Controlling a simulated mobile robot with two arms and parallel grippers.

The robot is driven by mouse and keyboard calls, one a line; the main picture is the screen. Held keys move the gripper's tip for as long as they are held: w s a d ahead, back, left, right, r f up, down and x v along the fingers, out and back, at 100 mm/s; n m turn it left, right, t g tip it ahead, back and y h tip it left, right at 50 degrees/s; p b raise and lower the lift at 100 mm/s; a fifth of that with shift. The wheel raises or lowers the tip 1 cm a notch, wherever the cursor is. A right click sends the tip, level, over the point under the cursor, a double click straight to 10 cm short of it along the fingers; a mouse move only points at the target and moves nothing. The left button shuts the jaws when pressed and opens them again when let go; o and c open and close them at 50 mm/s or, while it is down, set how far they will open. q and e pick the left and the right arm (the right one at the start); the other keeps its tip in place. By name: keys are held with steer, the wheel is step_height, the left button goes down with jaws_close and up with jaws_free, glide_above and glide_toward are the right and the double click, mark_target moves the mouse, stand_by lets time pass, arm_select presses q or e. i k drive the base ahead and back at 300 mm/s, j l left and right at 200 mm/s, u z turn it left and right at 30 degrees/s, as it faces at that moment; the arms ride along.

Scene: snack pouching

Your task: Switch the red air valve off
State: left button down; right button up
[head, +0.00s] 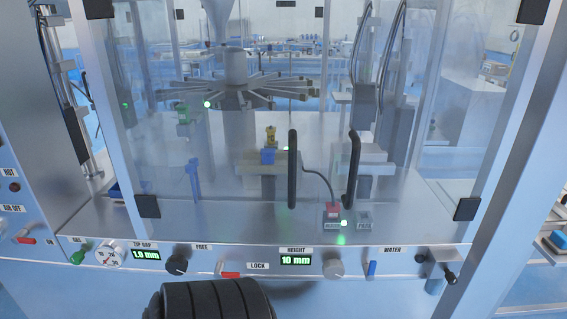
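A small red lever (26,239) on the left panel sits below a label (12,209) that seems to read "AIR OFF". It looks like the red air valve, and its handle lies roughly level, pointing right. Its left end is near the picture's edge, and its exact setting is too small to tell. Another red lever (230,271) sits on the front panel beside the "LOCK" label. Neither of my grippers shows in the head view.
The front panel also carries a green knob (78,255), a white dial (110,256), a black knob (176,265), a grey knob (333,268) and a blue lever (371,268). Clear doors with black handles (292,168) stand above.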

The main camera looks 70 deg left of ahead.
mark_target(20, 237)
steer(key=u, duration=3.9)
